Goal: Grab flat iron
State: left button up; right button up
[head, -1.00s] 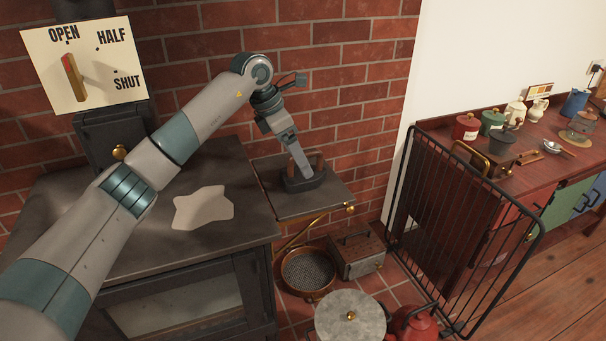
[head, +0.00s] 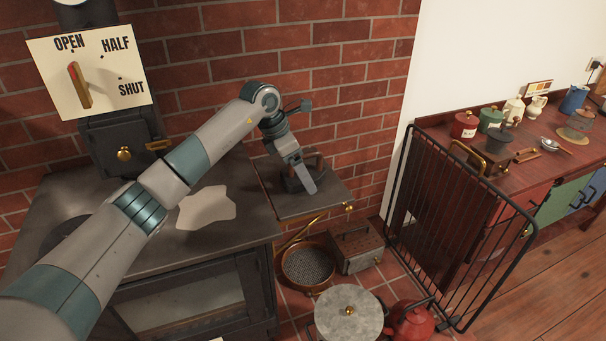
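The flat iron (head: 292,186), dark with a brownish handle, sits on the stove's side shelf (head: 336,190) against the brick wall. My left arm reaches across the stove from the left. My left gripper (head: 308,188) points down at the iron and overlaps it, hiding part of its body and handle. I cannot tell whether the fingers are around the handle or in front of it, or how far apart they are. My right gripper is not in view.
The black stove top (head: 120,260) has a pale patch (head: 207,208). Below the shelf are a round sieve (head: 308,264), a metal box (head: 358,252), a lidded pot (head: 350,313) and a red kettle (head: 411,322). A black wire guard (head: 455,240) stands right, before a sideboard with jars.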

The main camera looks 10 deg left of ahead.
pick_arm(q)
jog(key=c, duration=2)
jog(key=shift+w+r, duration=0.15)
grip_shut()
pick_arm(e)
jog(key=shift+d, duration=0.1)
pick_arm(q)
jog(key=shift+r, duration=0.1)
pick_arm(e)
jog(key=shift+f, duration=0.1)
